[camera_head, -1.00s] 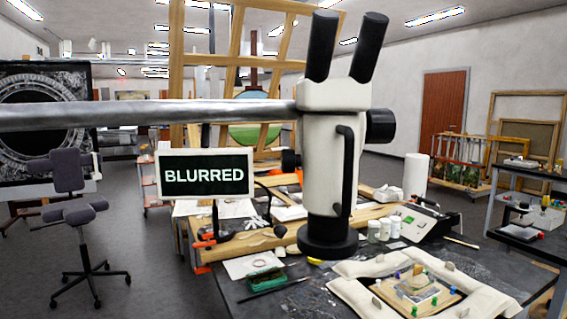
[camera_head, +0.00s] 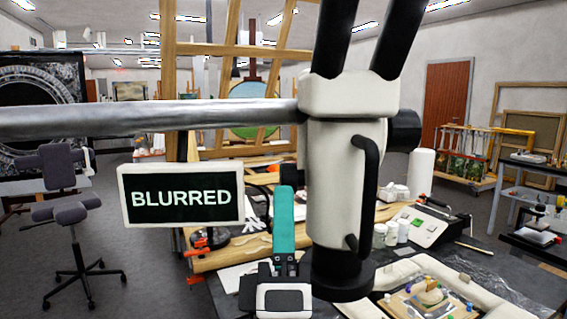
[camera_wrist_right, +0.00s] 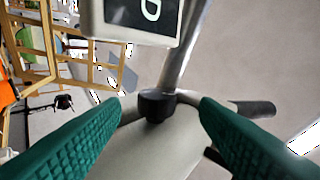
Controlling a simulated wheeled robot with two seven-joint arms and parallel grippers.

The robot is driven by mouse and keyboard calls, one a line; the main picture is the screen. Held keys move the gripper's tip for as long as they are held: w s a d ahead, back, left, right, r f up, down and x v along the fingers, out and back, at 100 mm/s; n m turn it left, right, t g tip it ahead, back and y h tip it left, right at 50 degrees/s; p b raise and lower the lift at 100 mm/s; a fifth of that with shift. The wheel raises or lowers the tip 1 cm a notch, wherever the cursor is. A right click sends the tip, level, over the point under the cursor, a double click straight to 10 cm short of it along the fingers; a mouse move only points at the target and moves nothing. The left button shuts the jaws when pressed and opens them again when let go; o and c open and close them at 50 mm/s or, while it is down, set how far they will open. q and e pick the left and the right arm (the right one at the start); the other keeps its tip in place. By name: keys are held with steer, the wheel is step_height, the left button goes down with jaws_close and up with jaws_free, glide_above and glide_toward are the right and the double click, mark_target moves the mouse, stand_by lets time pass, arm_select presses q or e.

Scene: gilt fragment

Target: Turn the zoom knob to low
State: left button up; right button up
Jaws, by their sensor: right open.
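The white microscope (camera_head: 345,180) hangs at the end of a grey metal boom (camera_head: 150,117), with black eyepieces on top. A large black knob (camera_head: 405,130) shows on its right side. In the right wrist view, a short black knob (camera_wrist_right: 157,106) stands on the microscope's near side by the boom. My right gripper (camera_head: 285,192) has teal fingers and is left of the microscope body in the head view. It is open, and the knob appears between its fingers in the wrist view; contact cannot be told. The sign (camera_head: 181,196) reads BLURRED. My left gripper is out of view.
A dark bench (camera_head: 490,262) below carries a padded frame, several white jars and a control box (camera_head: 420,226). A wooden easel frame (camera_head: 240,50) stands behind. A grey chair (camera_head: 68,208) is on the left, with open floor around it.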

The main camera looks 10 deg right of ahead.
mark_target(284, 179)
steer(key=p+x, duration=0.1)
steer(key=x, duration=0.3)
steer(key=shift+w+r, duration=0.15)
steer(key=shift+w, duration=0.2)
steer(key=shift+w+d+r+p, duration=0.1)
steer(key=shift+w+r+p, duration=0.2)
steer(key=shift+r, duration=0.05)
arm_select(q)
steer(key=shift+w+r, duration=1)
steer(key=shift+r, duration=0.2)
arm_select(e)
steer(key=shift+w, duration=0.15)
